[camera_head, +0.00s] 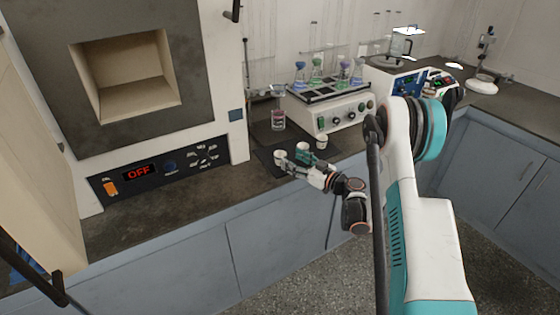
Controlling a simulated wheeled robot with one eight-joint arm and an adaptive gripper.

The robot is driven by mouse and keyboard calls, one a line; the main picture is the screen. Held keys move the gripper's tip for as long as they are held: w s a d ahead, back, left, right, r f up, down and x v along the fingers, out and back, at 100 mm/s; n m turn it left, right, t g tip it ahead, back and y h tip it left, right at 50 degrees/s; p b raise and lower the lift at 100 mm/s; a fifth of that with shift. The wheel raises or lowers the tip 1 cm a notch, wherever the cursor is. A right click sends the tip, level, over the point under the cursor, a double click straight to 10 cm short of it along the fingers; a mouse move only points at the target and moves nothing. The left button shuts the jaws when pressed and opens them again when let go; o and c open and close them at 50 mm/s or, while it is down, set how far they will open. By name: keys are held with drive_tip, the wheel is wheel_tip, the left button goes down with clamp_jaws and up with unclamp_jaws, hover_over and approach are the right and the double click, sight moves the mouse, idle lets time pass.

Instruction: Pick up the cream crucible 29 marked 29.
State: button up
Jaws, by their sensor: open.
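Three small cream crucibles stand on a dark mat on the counter: a left one (280,156), a middle one (302,146) and a right one (321,141). Their marks are too small to read, so I cannot tell which is 29. My gripper (291,159) is open, reaching in from the right, low over the mat. Its fingers are close to the left and middle crucibles and partly cover them. I cannot tell whether they touch either one.
A glass beaker with a reddish label (278,120) stands behind the crucibles. A shaker with several flasks (330,108) stands behind to the right. A furnace with an open chamber (125,75) and an OFF display stands at left. The counter before the furnace is clear.

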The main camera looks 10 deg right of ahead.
sight(280, 155)
drive_tip(key=shift+x, duration=0.95)
drive_tip(key=w+a+b, duration=0.1)
drive_tip(key=w, duration=0.1)
drive_tip(key=w+a+f+b, duration=0.1)
drive_tip(key=shift+w+a+f+b, duration=0.1)
drive_tip(key=shift+w+a+b, duration=0.3)
drive_tip(key=shift+w+a, duration=0.1)
drive_tip(key=shift+w, duration=0.05)
drive_tip(key=c, duration=1.2)
